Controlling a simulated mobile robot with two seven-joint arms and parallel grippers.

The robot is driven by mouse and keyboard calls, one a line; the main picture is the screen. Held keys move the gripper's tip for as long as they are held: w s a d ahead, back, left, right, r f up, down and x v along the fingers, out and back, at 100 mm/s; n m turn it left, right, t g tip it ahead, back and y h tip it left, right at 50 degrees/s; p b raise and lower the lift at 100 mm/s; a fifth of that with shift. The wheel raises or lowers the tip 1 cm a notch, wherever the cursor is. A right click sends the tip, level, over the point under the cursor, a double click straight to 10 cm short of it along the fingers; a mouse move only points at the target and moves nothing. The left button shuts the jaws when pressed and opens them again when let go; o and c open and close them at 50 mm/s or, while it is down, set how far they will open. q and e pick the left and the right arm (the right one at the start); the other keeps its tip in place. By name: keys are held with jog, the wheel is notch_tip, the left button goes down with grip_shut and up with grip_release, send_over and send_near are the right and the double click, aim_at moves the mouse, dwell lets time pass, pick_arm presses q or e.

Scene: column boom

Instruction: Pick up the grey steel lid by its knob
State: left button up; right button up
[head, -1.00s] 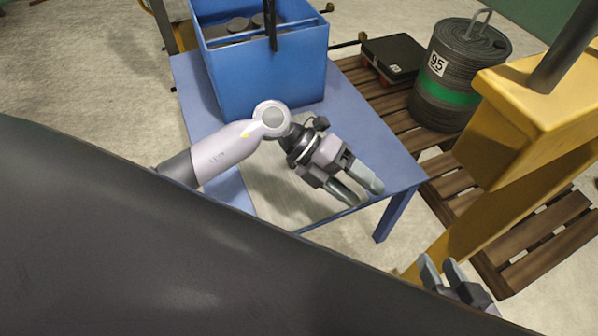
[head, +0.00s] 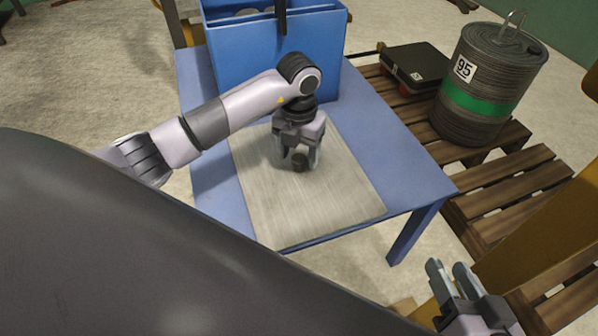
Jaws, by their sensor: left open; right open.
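The grey steel lid (head: 305,207) is a flat, brushed rectangular plate lying on the blue table (head: 375,120). Its dark round knob (head: 299,162) stands near the far part of the plate. My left gripper (head: 299,158) points down over the lid, open, with one finger on each side of the knob in the picture. I cannot tell whether the fingers touch the knob or the plate. The gripper body hides part of the lid's far edge. My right gripper (head: 448,268) is open and empty at the lower right, away from the table.
A blue bin (head: 265,60) stands at the table's back, close behind my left gripper. A wooden pallet (head: 500,190) to the right carries a drum marked 95 (head: 485,95) and a black case (head: 418,65). A yellow structure (head: 540,240) rises at the right.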

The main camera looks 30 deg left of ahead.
pick_arm(q)
notch_tip(320, 180, down, 2)
jog(key=shift+f, duration=0.2)
jog(key=shift+r, duration=0.1)
grip_shut()
jog(key=shift+w+r, duration=0.1)
jog(key=shift+r, duration=0.05)
